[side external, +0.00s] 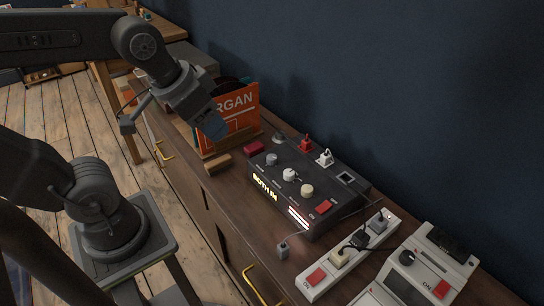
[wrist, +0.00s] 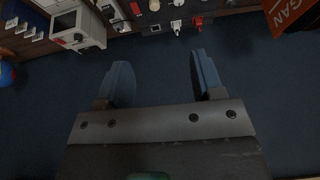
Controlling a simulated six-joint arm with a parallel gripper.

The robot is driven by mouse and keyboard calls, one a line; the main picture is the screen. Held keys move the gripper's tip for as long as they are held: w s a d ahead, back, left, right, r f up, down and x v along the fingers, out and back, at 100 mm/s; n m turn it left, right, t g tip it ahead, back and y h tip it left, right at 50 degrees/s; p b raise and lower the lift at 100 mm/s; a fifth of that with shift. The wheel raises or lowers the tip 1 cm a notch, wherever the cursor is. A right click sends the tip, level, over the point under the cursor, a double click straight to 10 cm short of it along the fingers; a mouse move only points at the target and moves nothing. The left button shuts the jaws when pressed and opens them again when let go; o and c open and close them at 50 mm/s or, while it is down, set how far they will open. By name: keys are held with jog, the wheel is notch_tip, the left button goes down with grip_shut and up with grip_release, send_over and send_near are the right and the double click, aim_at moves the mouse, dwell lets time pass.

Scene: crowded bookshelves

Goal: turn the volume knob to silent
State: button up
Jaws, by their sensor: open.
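A black box (side external: 300,215) with a lit front label stands on the wooden cabinet in the side view. Its top carries a grey knob (side external: 271,159), a white knob (side external: 289,175), a cream knob (side external: 307,190) and a red switch (side external: 323,206). A grey-white device at the lower right has a black knob (side external: 407,257). I cannot read which knob is the volume. My gripper (side external: 212,127) is in front of the orange sleeve, left of and above the box, touching no knob. In the wrist view its blue fingers (wrist: 162,80) are apart and empty, facing the dark wall.
The orange record sleeve (side external: 240,112) stands upright in a wooden holder. A red plug (side external: 305,144) and a white plug (side external: 326,157) rise behind the knobs. A power strip (side external: 370,248) with plugs and cables lies right of the box. The blue wall bounds the back.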

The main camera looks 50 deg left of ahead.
jog(key=w+a+m+g, duration=0.1)
jog(key=w+a+g, duration=0.15)
jog(key=w, duration=0.65)
jog(key=m+g, duration=0.2)
jog(key=g, duration=0.1)
send_over(272, 157)
notch_tip(272, 157, down, 17)
notch_tip(272, 157, down, 14)
jog(key=shift+r, duration=0.1)
jog(key=shift+c, duration=0.4)
jog(key=c, duration=0.8)
jog(key=shift+c, duration=0.2)
